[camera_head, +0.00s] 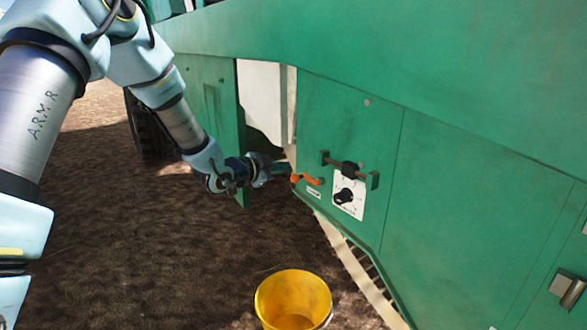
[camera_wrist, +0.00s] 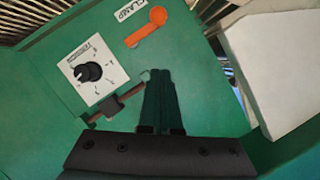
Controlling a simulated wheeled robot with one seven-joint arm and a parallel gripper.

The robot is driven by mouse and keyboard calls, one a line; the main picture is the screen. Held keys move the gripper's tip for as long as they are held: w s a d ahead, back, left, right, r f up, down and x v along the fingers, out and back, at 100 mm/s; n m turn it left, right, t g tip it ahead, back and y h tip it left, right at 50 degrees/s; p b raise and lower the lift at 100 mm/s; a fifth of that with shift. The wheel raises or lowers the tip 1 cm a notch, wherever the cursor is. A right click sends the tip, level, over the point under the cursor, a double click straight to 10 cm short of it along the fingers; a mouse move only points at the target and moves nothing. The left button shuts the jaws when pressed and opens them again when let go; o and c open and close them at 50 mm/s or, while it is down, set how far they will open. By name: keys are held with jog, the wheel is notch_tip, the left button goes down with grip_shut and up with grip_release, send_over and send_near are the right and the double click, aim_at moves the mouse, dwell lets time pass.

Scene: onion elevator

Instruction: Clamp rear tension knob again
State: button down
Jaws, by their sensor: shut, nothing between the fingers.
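The black tension knob (camera_head: 343,196) sits on a white dial plate on the green machine panel. It also shows in the wrist view (camera_wrist: 88,72), left of my fingers. An orange clamp lever (camera_head: 309,180) is left of the dial. In the wrist view the lever (camera_wrist: 147,27) lies beyond my fingertips beside a "CLAMP" label (camera_wrist: 133,10). My gripper (camera_head: 283,167) is shut and empty near the lever. In the wrist view its fingers (camera_wrist: 160,74) lie together, apart from lever and knob in the picture. Actual depth to the panel is hard to tell.
A rod with a dark block (camera_head: 349,168) and end brackets sticks out above the dial. An open green door (camera_head: 222,105) and a pale opening (camera_head: 262,100) are left of the panel. A yellow bucket (camera_head: 293,300) stands on the soil below. A metal latch (camera_head: 568,288) is at far right.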

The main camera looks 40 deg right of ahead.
jog(key=shift+v, duration=1.55)
